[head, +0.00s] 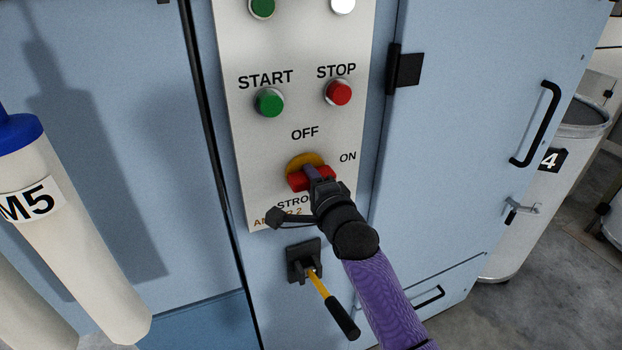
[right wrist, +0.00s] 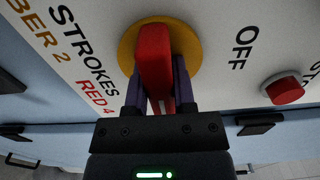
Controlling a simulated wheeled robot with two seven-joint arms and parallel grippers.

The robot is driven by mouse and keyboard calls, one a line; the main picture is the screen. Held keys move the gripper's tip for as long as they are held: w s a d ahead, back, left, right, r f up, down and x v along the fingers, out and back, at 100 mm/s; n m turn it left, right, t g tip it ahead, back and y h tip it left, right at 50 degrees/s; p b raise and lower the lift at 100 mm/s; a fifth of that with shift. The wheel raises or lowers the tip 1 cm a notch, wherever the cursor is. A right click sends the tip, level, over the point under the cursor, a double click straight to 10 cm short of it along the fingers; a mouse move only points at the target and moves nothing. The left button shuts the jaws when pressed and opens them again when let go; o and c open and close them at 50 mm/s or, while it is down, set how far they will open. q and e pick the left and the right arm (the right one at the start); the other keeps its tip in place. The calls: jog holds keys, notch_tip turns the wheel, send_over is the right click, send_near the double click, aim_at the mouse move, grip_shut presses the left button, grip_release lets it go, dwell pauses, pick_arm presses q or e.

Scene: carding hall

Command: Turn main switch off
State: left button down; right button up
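The main switch is a red handle (head: 297,182) on a yellow round plate (head: 304,160), low on a pale panel (head: 245,150). Its handle lies roughly level, turned toward the ON mark on the right, with OFF above it. In the right wrist view the red handle (right wrist: 153,55) stands between the two purple fingers of my right gripper (right wrist: 157,82). The fingers look closed against both sides of it. In the head view my right gripper (head: 315,178) reaches in from below and covers part of the handle. My left gripper is not in view.
A green START button (head: 269,102) and a red STOP button (head: 339,92) sit above the switch. Below it a yellow and black lever (head: 327,302) sticks out. A white M5 cylinder (head: 85,250) stands at the left. A door handle (head: 543,125) projects at the right.

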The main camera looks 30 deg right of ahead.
grip_shut()
jog(key=n+p, duration=0.2)
jog(key=n, duration=0.1)
jog(key=shift+r+n, duration=0.1)
jog(key=shift+n, duration=0.3)
jog(key=n+p, duration=0.2)
jog(key=n, duration=0.2)
jog(key=shift+n, duration=0.3)
jog(key=n+p, duration=0.2)
jog(key=n, duration=0.3)
jog(key=shift+n+p, duration=0.4)
jog(key=shift+n, duration=1.8)
jog(key=shift+f, duration=0.2)
jog(key=o, duration=0.9)
grip_release()
jog(key=shift+c, duration=0.2)
